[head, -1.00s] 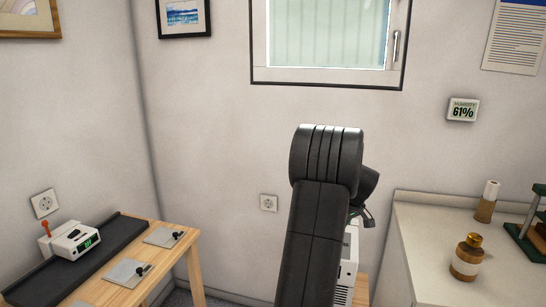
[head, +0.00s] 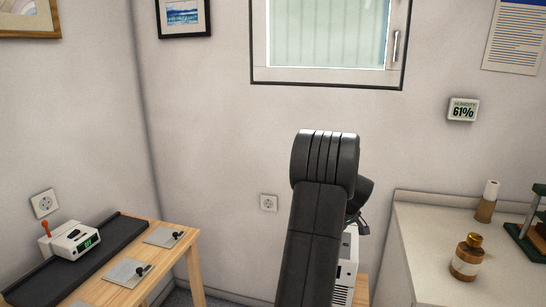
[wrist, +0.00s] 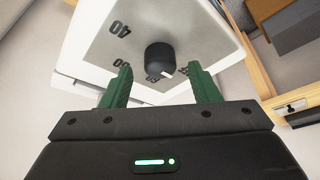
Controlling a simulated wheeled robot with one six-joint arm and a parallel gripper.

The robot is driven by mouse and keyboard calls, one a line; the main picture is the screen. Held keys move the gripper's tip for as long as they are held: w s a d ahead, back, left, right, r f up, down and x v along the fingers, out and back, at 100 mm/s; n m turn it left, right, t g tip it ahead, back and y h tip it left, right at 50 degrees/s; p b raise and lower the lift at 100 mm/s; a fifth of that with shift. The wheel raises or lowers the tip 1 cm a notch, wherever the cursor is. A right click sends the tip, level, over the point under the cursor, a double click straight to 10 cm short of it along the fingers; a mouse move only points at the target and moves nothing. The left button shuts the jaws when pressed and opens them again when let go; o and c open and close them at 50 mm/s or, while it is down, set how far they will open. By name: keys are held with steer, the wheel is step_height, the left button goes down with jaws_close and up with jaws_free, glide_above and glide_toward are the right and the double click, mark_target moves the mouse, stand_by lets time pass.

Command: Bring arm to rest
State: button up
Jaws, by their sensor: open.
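My arm (head: 313,240) stands raised in the middle of the head view, its dark elbow in front of the wall. My gripper (wrist: 158,85) shows in the wrist view with its two green fingers spread apart and nothing between them. Beyond the fingers is a white device (wrist: 210,30) with a grey dial plate, a black knob (wrist: 159,57) and printed numbers such as 40. The fingertips appear apart from the knob.
At left, a wooden table (head: 182,240) bears a dark strip (head: 110,243), a white device with a green display (head: 73,241) and metal plates (head: 127,271).

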steer(key=shift+x, duration=1.05)
steer(key=shift+r+m+p, duration=0.1)
steer(key=shift+m+p, duration=0.2)
steer(key=shift+p, duration=0.05)
steer(key=shift+s+a+m+t+h+p, duration=0.1)
steer(key=shift+m+t+h+p, duration=0.3)
steer(key=shift+m, duration=0.3)
steer(key=shift+a+m+h+p, duration=0.1)
steer(key=shift+m+h+p, duration=0.45)
steer(key=shift+m, duration=0.6)
steer(key=shift+m+h+p, duration=0.25)
steer(key=shift+m+p, duration=0.5)
steer(key=shift+m, duration=0.4)
steer(key=shift+m+h, duration=0.5)
steer(key=shift+m, duration=0.6)
steer(key=shift+a+m+g+h+b, duration=0.15)
steer(key=shift+m+g+h+b, duration=0.35)
steer(key=shift+m, duration=1.2)
steer(key=v, duration=0.8)
steer(key=shift+a, duration=0.1)
